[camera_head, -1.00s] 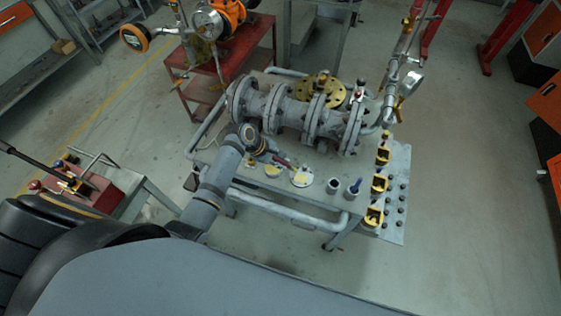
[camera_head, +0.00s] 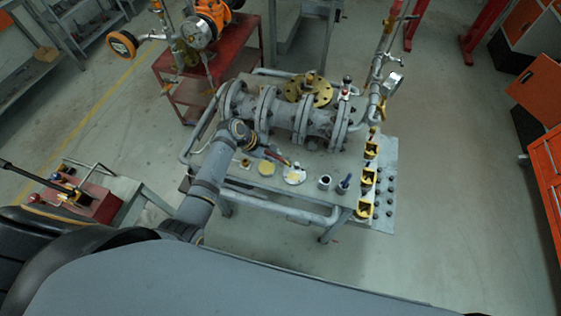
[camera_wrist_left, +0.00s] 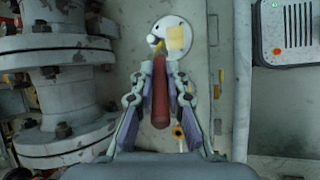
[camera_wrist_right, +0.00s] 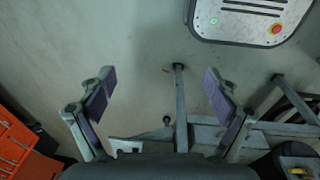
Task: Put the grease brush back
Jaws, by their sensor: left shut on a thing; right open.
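The grease brush (camera_wrist_left: 160,95) has a red handle and a yellowish tip. My left gripper (camera_wrist_left: 161,68) is shut on its handle. The tip points at a round white dish (camera_wrist_left: 172,28) with a yellow patch; whether they touch I cannot tell. In the head view my left gripper (camera_head: 258,150) is over the cart top, with the brush's red handle (camera_head: 282,160) just behind the white dish (camera_head: 294,177). An open dark cup (camera_head: 325,182) and a cup holding blue-handled items (camera_head: 344,185) stand to the right. My right gripper (camera_wrist_right: 158,88) is open and empty.
A flanged grey valve pipe (camera_head: 285,115) fills the back of the cart. A yellow pad (camera_head: 266,168) lies left of the dish. Yellow-black clamps (camera_head: 366,180) line the right edge. A red cart (camera_head: 185,85) stands behind. Open floor lies in front and right.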

